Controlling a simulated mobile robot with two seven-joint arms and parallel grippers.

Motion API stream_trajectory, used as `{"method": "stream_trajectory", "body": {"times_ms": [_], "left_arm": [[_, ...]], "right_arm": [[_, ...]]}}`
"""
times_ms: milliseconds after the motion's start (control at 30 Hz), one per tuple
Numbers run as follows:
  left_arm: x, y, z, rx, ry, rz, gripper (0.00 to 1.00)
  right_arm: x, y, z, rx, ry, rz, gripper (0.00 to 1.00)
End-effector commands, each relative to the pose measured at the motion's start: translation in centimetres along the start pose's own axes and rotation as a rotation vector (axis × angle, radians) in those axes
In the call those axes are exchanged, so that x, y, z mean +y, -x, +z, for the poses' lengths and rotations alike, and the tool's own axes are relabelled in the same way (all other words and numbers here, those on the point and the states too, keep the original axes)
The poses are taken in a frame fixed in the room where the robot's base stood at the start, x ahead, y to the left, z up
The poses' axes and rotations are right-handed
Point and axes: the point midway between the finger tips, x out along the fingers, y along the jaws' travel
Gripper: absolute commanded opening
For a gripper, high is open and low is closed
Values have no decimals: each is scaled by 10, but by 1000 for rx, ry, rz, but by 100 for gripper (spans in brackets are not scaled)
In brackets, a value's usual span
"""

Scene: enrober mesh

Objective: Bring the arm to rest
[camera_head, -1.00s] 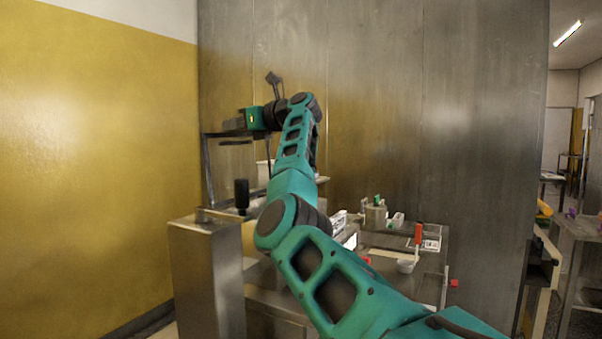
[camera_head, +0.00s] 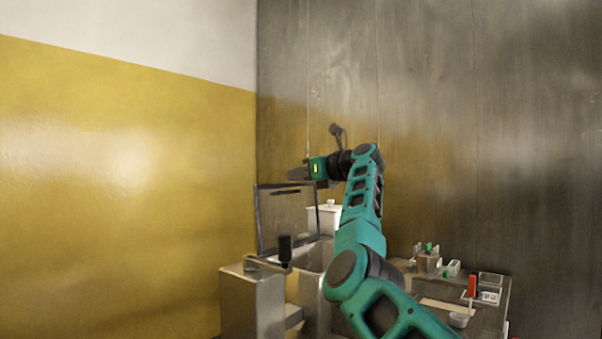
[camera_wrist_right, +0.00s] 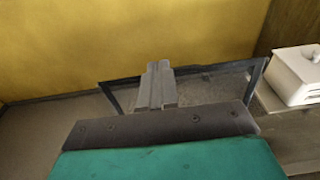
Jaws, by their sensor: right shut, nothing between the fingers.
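My right arm reaches up from the bottom right in the head view, its green links bent. My right gripper (camera_head: 298,174) points left, above a dark frame, with its fingers together and empty. In the right wrist view the gripper's closed fingers (camera_wrist_right: 156,86) stick out past the dark palm, with nothing between them. They appear over the dark frame (camera_wrist_right: 240,78), and I cannot tell the gap. My left gripper is not in view.
The dark frame (camera_head: 259,222) stands by a steel post with a black-knobbed lever (camera_head: 285,250). A white lidded box (camera_head: 322,217) is behind my arm. A bench at right holds a red-handled tool (camera_head: 472,287) and a small cup (camera_head: 459,320). A yellow wall (camera_head: 120,190) is at left.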

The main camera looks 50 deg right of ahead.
Motion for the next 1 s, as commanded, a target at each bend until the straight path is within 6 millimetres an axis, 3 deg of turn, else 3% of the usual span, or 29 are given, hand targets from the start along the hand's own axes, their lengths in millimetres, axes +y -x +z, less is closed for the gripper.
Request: {"method": "stream_trajectory", "body": {"times_ms": [100,400,1000], "left_arm": [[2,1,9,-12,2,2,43],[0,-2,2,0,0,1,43],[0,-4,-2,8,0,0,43]], "right_arm": [[-2,28,26,-13,4,-7,0],[-1,65,60,-9,2,-6,0],[-1,72,66,-8,2,-5,0]]}}
